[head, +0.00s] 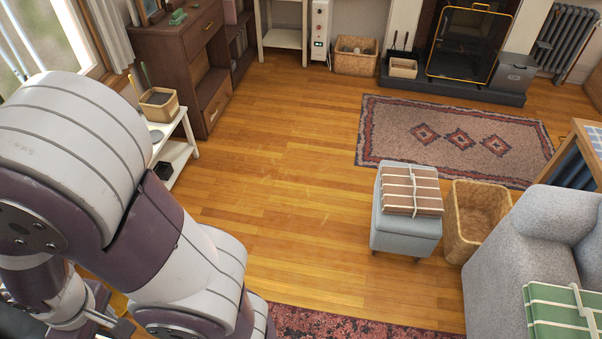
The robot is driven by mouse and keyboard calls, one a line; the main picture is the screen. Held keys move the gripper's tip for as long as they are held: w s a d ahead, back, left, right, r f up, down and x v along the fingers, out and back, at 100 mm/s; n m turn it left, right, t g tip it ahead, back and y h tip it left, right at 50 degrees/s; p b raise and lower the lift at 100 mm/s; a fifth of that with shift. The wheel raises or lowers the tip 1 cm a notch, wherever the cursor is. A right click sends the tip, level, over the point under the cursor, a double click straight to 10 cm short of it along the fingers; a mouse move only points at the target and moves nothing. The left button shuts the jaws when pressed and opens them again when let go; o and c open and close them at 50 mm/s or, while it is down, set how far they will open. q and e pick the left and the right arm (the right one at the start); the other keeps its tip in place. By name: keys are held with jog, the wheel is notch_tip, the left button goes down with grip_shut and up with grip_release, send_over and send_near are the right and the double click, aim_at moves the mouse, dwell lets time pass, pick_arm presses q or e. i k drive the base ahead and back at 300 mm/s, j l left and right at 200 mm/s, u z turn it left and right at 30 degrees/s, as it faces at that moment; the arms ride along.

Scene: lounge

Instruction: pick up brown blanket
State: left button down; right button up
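The brown blanket (412,190) is folded into a flat bundle with pale stripes and a light tie around it. It lies on top of a grey-blue ottoman (405,232), right of the middle in the head view. My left arm fills the left side of the view, well apart from the blanket. Some small grey and purple parts at the bottom left (108,322) may be my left gripper, but they are cut off and partly hidden, so its opening is unclear. My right gripper is not in view.
A wicker basket (474,222) stands right beside the ottoman, with a grey sofa (535,240) bearing a green striped blanket (560,312) at the right. A patterned rug (400,140) lies behind. The wooden floor (290,200) left of the ottoman is clear.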

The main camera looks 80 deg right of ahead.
aim_at(404, 191)
jog(key=z, duration=3.8)
jog(key=i+l+u, duration=0.15)
jog(key=i, duration=0.45)
jog(key=i+l+u, duration=0.15)
jog(key=i+l, duration=0.25)
jog(key=i, duration=0.2)
jog(key=i+l+u, duration=0.15)
jog(key=i+l, duration=0.2)
jog(key=i, duration=0.25)
jog(key=i+l+u, duration=0.15)
jog(key=i+l, duration=0.3)
jog(key=i+j, duration=0.05)
jog(key=i, duration=0.05)
